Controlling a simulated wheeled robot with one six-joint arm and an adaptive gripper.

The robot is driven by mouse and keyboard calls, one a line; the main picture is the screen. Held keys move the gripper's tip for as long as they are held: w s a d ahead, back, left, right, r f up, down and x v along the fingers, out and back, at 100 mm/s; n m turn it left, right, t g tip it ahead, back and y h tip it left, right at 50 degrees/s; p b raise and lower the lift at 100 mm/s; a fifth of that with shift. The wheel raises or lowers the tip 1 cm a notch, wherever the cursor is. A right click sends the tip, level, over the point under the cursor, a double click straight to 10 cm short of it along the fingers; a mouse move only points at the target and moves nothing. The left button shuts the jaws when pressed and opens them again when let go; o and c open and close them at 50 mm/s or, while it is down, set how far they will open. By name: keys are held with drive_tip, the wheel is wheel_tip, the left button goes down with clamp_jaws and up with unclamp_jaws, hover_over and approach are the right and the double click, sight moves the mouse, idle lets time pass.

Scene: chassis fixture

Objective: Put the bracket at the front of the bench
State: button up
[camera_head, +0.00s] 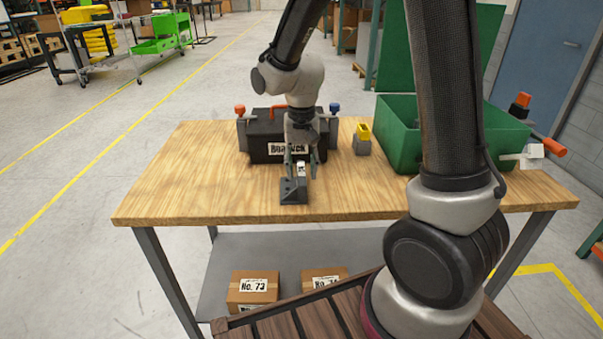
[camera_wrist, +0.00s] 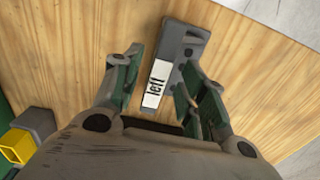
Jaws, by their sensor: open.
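The grey bracket (camera_head: 293,190) rests on the wooden bench (camera_head: 200,190), close to its front edge. In the wrist view the bracket (camera_wrist: 186,40) shows a white label reading "left". My gripper (camera_head: 301,163) is just above and behind the bracket in the head view. In the wrist view its two fingers are spread apart (camera_wrist: 163,72), one on each side of the bracket's labelled end. A gap shows on the left side; whether the right finger touches the bracket I cannot tell. Part of the bracket is hidden by the gripper.
A black box fixture (camera_head: 262,140) with red and blue knobs stands behind my gripper. A small grey and yellow block (camera_head: 362,140) is to its right. A green bin (camera_head: 398,140) stands at the right of the bench. The left side of the bench top is clear.

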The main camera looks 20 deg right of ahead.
wheel_tip(320, 180, up, 10)
drive_tip(key=s+d+r+n+t, duration=0.1)
drive_tip(key=s+d+r, duration=0.1)
drive_tip(key=s+d, duration=0.2)
drive_tip(key=s+d+r+n+t, duration=0.1)
drive_tip(key=s+d+r+t, duration=0.1)
drive_tip(key=s, duration=0.7)
drive_tip(key=s+d+r+n+t, duration=0.1)
drive_tip(key=s+d+r, duration=0.2)
drive_tip(key=s+d, duration=0.3)
drive_tip(key=shift+s+r+n, duration=0.3)
drive_tip(key=shift+s+r, duration=0.1)
drive_tip(key=shift+s, duration=0.15)
drive_tip(key=shift+d, duration=0.1)
